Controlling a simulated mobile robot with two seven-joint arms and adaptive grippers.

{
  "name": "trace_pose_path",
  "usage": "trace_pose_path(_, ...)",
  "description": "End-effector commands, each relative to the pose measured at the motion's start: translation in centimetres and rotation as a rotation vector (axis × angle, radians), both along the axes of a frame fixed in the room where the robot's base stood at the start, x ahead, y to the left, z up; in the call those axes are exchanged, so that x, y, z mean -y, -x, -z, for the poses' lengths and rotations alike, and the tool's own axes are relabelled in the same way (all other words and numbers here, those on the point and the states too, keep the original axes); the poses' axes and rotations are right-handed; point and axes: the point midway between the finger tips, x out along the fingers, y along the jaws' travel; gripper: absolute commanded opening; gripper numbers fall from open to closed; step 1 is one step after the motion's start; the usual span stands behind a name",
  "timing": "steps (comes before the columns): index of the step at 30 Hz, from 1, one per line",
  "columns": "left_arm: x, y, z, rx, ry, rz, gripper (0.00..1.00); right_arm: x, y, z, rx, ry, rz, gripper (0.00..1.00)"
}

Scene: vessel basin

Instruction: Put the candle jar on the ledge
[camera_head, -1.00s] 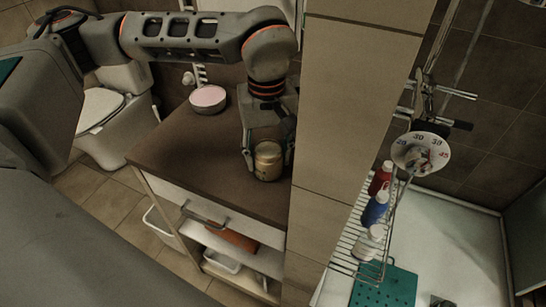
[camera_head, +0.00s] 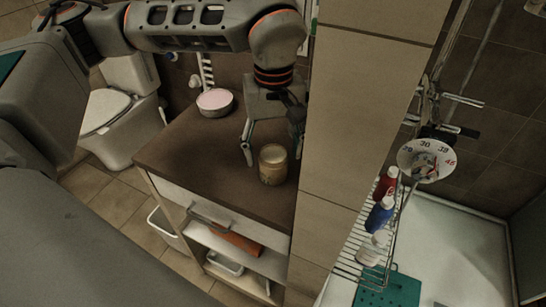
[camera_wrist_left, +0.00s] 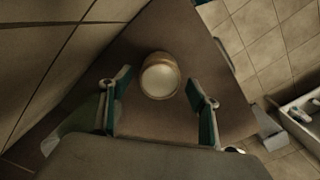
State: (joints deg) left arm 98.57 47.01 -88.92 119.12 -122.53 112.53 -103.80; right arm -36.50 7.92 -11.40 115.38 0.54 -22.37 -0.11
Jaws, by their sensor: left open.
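The candle jar (camera_head: 273,165), a small cream-gold jar with a pale top, stands upright on the dark brown top (camera_head: 205,165) of a low cabinet, near its right side by the tiled pillar. I take this brown top to be the ledge. My left gripper (camera_head: 272,154) is open and empty, just behind and above the jar, its fingers spread wider than the jar. In the left wrist view the jar (camera_wrist_left: 160,77) shows from above, just beyond and between the open fingertips (camera_wrist_left: 158,90). My right gripper is not in view.
A round bowl with pink contents (camera_head: 215,102) stands at the back of the cabinet top. The tiled pillar (camera_head: 360,110) rises close to the right. Beyond it a wire rack (camera_head: 350,262) holds bottles. A toilet (camera_head: 115,115) stands at the left.

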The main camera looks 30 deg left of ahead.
Motion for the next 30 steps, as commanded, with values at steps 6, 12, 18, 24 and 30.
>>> trace_pose_path(6,0.0,-0.1,-5.1,0.008,0.000,0.000,0.61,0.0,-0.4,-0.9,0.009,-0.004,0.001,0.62)
trace_pose_path(12,0.0,-0.1,-8.0,0.005,0.000,0.001,0.61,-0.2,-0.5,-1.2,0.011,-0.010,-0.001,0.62)
trace_pose_path(18,0.0,0.0,-9.1,0.001,-0.001,0.001,0.61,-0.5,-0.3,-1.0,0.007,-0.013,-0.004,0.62)
trace_pose_path(24,0.0,0.0,-9.1,0.000,0.000,0.001,0.61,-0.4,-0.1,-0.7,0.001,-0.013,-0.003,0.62)
trace_pose_path(30,0.0,0.0,-9.1,0.000,0.000,0.001,0.61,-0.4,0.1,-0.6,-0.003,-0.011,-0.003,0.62)
